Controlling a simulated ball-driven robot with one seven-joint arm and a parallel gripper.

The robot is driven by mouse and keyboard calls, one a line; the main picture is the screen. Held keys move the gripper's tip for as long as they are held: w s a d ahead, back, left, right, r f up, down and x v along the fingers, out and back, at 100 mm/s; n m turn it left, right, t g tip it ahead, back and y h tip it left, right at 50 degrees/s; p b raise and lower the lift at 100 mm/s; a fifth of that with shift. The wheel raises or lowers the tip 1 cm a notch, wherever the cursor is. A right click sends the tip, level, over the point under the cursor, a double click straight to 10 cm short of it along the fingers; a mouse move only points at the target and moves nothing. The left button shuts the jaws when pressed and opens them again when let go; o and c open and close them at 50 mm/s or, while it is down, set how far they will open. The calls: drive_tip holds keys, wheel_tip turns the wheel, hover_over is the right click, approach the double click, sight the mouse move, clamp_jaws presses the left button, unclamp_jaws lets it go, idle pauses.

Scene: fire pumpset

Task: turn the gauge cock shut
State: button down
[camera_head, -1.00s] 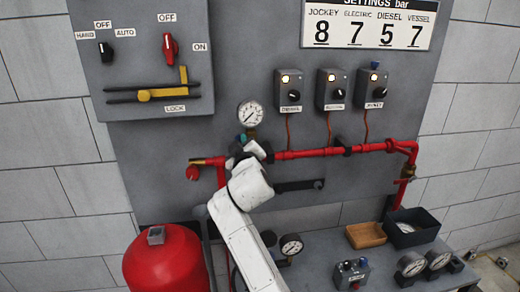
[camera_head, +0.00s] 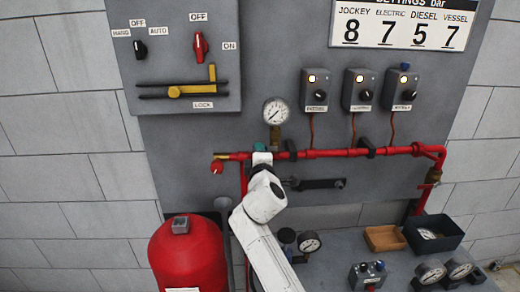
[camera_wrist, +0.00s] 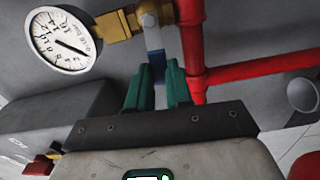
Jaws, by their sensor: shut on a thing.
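The pressure gauge (camera_head: 276,111) sits on a brass gauge cock (camera_head: 275,137) above the red pipe. In the wrist view the gauge (camera_wrist: 62,40) is at upper left, joined to the brass cock (camera_wrist: 118,25). The cock's blue lever (camera_wrist: 153,38) runs down from the brass body to between my green fingertips. My gripper (camera_wrist: 159,82) is shut on the lever's end, which the fingers partly hide. In the head view my gripper (camera_head: 260,149) is just below and left of the cock, and the lever cannot be made out.
The red pipe (camera_head: 330,153) runs across the panel close by my gripper, and a red upright pipe (camera_wrist: 192,60) stands right beside the fingers. A red vessel (camera_head: 188,255) stands at lower left. A bench with loose gauges (camera_head: 310,242) and trays (camera_head: 384,238) is at lower right.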

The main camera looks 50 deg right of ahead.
drive_tip(key=shift+f+n, duration=0.25)
drive_tip(key=shift+n, duration=0.25)
drive_tip(key=c, duration=1)
unclamp_jaws()
drive_tip(key=b+v, duration=0.1)
drive_tip(key=v, duration=0.9)
drive_tip(key=shift+s+a+b, duration=0.25)
drive_tip(key=shift+a+b, duration=0.05)
